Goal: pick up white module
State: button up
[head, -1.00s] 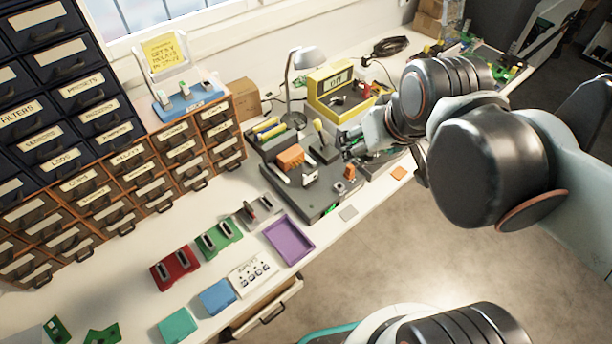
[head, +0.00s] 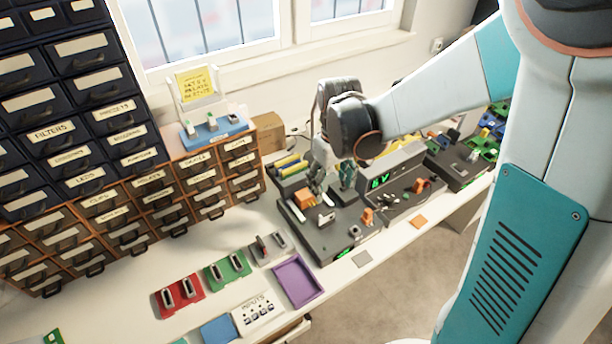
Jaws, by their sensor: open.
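A small white module (head: 327,218) appears to sit on the dark grey bench unit (head: 338,240), just in front of the orange block (head: 304,198). Other small whitish pieces stand in the blue holder (head: 214,130) on top of the drawers, so I cannot tell for certain which is the white module. My gripper (head: 331,186) is open and points down above the back of the dark unit, close to the orange block. I see nothing held between its fingers, though they are small and partly blend with the parts behind.
A grey unit with a green display (head: 382,182) stands right of my gripper. A purple tray (head: 298,282), green (head: 228,270) and red (head: 179,296) holders, and a white switch panel (head: 257,312) lie along the front. Drawer cabinets (head: 150,190) fill the left. A window is behind.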

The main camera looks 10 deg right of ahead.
aim_at(327, 213)
jog(key=f+b, duration=0.1)
jog(key=f, duration=0.3)
jog(key=f+b, duration=0.2)
jog(key=f, duration=0.3)
jog(key=shift+w+a+f, duration=0.1)
jog(key=shift+w+f, duration=0.1)
jog(key=f+b, duration=0.1)
jog(key=f, duration=0.2)
jog(key=f+b, duration=0.1)
jog(key=f, duration=0.1)
jog(key=shift+w+f+b, duration=0.1)
jog(key=shift+w+b, duration=0.15)
jog(key=shift+b, duration=0.1)
jog(key=c, duration=1)
